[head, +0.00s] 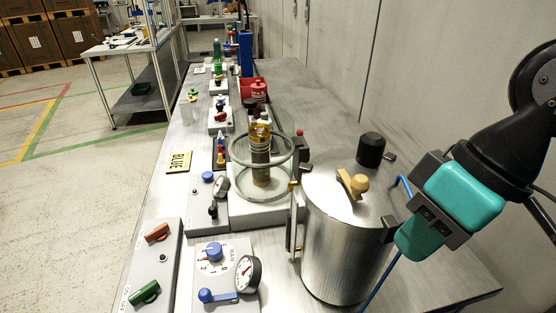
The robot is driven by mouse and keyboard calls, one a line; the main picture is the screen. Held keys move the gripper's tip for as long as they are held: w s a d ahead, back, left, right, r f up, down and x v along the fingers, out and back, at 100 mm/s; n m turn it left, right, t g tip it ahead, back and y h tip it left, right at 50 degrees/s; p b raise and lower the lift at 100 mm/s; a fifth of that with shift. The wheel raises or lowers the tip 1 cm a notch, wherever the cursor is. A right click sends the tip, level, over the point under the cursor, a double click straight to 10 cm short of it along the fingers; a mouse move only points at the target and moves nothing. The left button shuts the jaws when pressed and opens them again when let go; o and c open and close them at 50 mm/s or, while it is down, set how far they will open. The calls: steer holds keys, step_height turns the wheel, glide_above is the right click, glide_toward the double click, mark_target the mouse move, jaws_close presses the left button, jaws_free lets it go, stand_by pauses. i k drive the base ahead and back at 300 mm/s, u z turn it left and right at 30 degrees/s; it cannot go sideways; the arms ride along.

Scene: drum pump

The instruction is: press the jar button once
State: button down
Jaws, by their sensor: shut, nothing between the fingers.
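A clear glass jar (243,160) with a ring-shaped rim stands on a grey base left of the steel drum. It holds an upright container (260,172) with an amber top. A grey panel (195,222) left of the jar carries a round blue cap (207,176), a small gauge (221,186) and a black control (213,210). I cannot tell for sure which of these is the jar button. My gripper (390,229) is at the right, beside the drum's right side and apart from the jar and its panel. It is shut and empty; its fingertips are hard to make out.
The steel drum (345,245), with a wooden-looking knob (355,184) and black cap (371,148) on top, stands between my gripper and the jar. Front panels carry a blue dial (213,252), a gauge (247,274) and red (157,232) and green (145,292) handles.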

mark_target(207, 175)
steer(key=z, duration=2.3)
steer(key=k, duration=2.05)
steer(key=u, duration=2.3)
steer(key=i, duration=0.5)
